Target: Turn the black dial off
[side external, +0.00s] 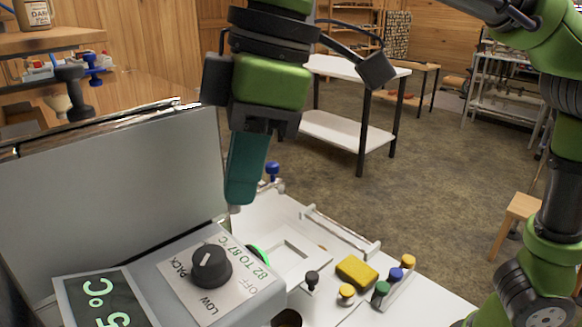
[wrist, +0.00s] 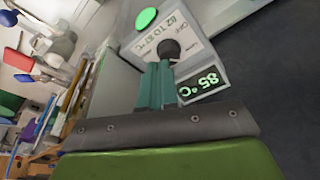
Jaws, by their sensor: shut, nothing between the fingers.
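The black dial (side external: 211,267) sits on a white label plate (side external: 232,290) on top of the grey control box. The plate reads PACK, LOW, OFF and 82 TO 87 °C. A short white mark shows on the dial's top; I cannot tell surely which word it points to. My gripper (side external: 236,207) is shut and empty, its teal fingers pointing down above and behind the dial, apart from it in the side view. In the wrist view the gripper (wrist: 158,66) tips appear close to the dial (wrist: 169,50) and overlap its lower edge.
The display (wrist: 200,83) reads 85 °C. A green round light (wrist: 145,18) glows beside the label. A grey upright panel (side external: 110,190) stands behind the box. A yellow block (side external: 357,271) and several coloured knobs lie on the white surface at right.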

